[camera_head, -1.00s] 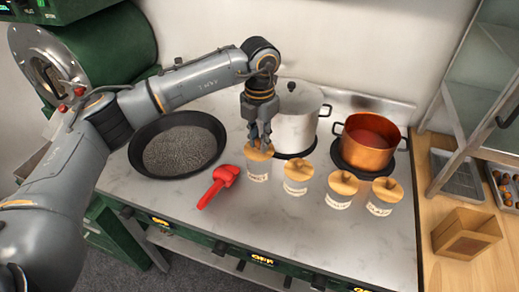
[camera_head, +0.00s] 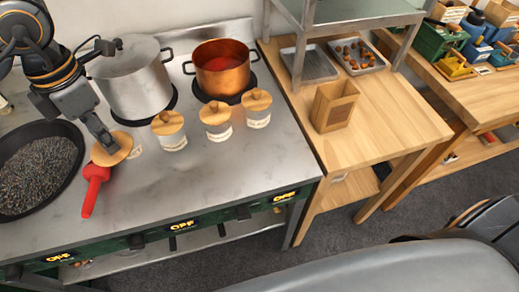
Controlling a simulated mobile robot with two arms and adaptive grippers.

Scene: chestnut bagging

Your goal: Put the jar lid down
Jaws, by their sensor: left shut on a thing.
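My left gripper (camera_head: 108,147) comes in at the upper left and points down, shut on a round wooden jar lid (camera_head: 120,151). The lid is tilted and shows its flat face. It overlaps the head of the red scoop (camera_head: 93,185) in the picture; I cannot tell whether it touches the counter. A glass jar (camera_head: 136,152) shows only in part behind the lid. Several labelled jars stand in a row, and three with wooden lids show clearly: the near one (camera_head: 172,139), the middle one (camera_head: 216,132) and the right one (camera_head: 257,117). My right gripper is out of view.
A dark pan of gravel-like grains (camera_head: 76,150) sits at the left. A steel pot (camera_head: 140,88) and a copper pot (camera_head: 224,80) stand behind the jars. The steel counter (camera_head: 190,190) is clear in front. A wooden box (camera_head: 333,115) stands on the wooden table at the right.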

